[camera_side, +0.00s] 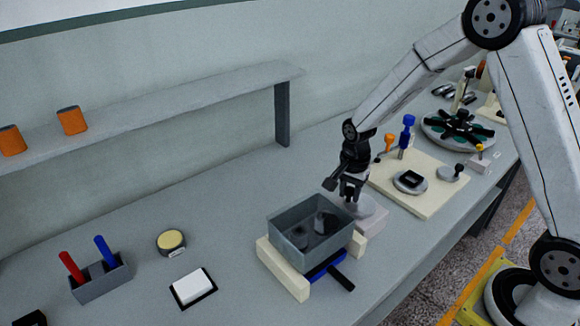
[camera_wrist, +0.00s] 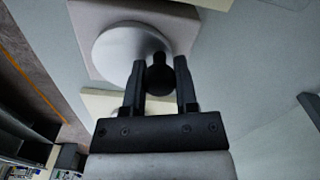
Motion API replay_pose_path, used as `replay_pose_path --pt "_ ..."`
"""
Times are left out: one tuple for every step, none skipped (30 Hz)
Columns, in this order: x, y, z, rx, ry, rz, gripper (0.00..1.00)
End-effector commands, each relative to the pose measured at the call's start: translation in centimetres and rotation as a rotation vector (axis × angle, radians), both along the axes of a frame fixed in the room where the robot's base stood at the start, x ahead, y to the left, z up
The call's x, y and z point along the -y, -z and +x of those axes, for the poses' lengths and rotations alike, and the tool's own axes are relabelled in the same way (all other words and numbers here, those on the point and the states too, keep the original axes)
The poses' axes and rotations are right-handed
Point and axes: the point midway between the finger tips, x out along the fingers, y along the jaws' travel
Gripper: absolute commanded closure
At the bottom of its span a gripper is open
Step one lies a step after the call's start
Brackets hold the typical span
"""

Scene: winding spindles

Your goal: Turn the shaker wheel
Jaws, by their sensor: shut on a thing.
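The shaker wheel (camera_wrist: 118,45) is a pale round disc on a light square base (camera_wrist: 95,15) in the wrist view, with a black knob (camera_wrist: 159,78) near its rim. In the side view the wheel (camera_side: 372,208) is partly hidden behind my gripper and the grey bin. My gripper (camera_wrist: 160,68) is shut on the black knob, one finger on each side of it. In the side view my gripper (camera_side: 351,192) points down over the wheel's left part, just behind the bin; the knob cannot be made out there.
The open grey bin (camera_side: 287,238) with dark items inside stands between cream rails (camera_side: 285,272), close beside my gripper. A cream board (camera_side: 430,207) with pegs and discs lies to the right, and a round rack (camera_side: 445,135) behind it. The bench left of the bin has free room.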

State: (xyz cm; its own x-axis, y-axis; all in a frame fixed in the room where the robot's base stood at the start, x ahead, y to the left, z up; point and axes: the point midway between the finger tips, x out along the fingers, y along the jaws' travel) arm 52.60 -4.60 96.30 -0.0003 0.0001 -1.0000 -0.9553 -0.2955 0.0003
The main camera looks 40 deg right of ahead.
Motion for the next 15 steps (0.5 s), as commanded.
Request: replay_pose_path --pt "0.1 0.0 0.1 0.0 0.046 0.0 1.0" --pt "0.2 0.0 0.1 0.0 0.074 0.0 1.0" --pt "0.3 0.0 0.2 0.0 0.112 0.0 1.0" --pt "0.4 0.0 0.2 0.0 0.141 0.0 1.0" --pt "0.5 0.0 0.2 0.0 0.17 0.0 1.0" --pt "0.6 0.0 0.2 0.0 0.208 0.0 1.0" --pt "0.7 0.0 0.3 0.0 0.237 0.0 1.0" --pt "0.8 0.0 0.3 0.0 0.266 0.0 1.0" --pt "0.9 0.0 0.3 0.0 0.303 0.0 1.0" --pt "1.0 0.0 0.3 0.0 0.332 0.0 1.0" --pt "1.1 0.0 0.3 0.001 0.361 0.0 1.0" --pt "1.2 0.0 0.4 0.001 0.399 0.0 1.0" --pt "1.2 0.0 0.4 0.001 0.427 0.0 1.0" --pt "1.3 0.0 0.4 0.001 0.455 0.0 1.0" --pt "1.4 0.0 0.4 0.001 0.493 0.0 1.0"
